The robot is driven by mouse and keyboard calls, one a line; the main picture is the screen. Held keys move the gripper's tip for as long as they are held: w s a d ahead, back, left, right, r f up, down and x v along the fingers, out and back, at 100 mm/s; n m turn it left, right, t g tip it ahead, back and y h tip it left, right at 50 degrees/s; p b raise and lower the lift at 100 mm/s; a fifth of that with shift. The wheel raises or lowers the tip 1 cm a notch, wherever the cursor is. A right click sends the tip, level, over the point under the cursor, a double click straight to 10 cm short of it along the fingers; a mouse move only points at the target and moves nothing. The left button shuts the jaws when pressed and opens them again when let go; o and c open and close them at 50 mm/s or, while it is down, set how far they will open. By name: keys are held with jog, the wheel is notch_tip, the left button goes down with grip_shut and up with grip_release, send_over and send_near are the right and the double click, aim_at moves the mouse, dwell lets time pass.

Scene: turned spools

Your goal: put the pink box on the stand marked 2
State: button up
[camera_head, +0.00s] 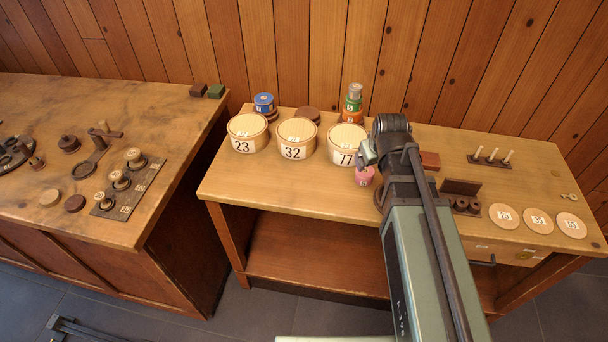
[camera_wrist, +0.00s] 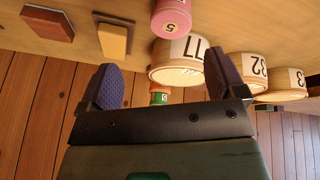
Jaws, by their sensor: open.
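The pink box (camera_head: 364,176) is a small round box near the front of the right-hand table, just in front of the tub marked 77. In the wrist view the pink box (camera_wrist: 171,20) stands ahead, a 5 on its label. My gripper (camera_wrist: 160,62) is open and empty, its two purple pads apart, with the pink box beyond them, not between them. In the head view my arm partly hides the gripper (camera_head: 368,157). Behind the tubs, a low brown round stand (camera_head: 308,113) looks bare; I cannot read a mark 2 on any stand.
Tubs marked 23 (camera_head: 248,133), 32 (camera_head: 296,139) and 77 (camera_head: 345,144) stand in a row. Behind them are a blue box (camera_head: 263,102) and a green-and-orange stack (camera_head: 353,105). A peg rack (camera_head: 490,160) and pale numbered discs (camera_head: 538,221) lie right of my arm.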

aim_at(365, 171)
jog(key=f+m+b, duration=0.1)
jog(key=f+b, duration=0.1)
jog(key=w+f+m+b, duration=0.1)
jog(key=f, duration=0.1)
jog(key=w+a+f+m+b, duration=0.1)
jog(key=f+b, duration=0.1)
jog(key=shift+y+b, duration=0.3)
jog(key=shift+r, duration=0.2)
jog(key=b+x, duration=0.4)
jog(key=x, duration=0.1)
jog(key=shift+w+f+b, duration=0.1)
jog(key=shift+f+b, duration=0.05)
jog(key=shift+b, duration=0.2)
jog(key=shift+r, duration=0.2)
jog(key=c, duration=1.1)
notch_tip(365, 171, up, 20)
jog(key=p, duration=2)
jog(key=shift+r+p, duration=0.15)
jog(key=shift+p, duration=0.2)
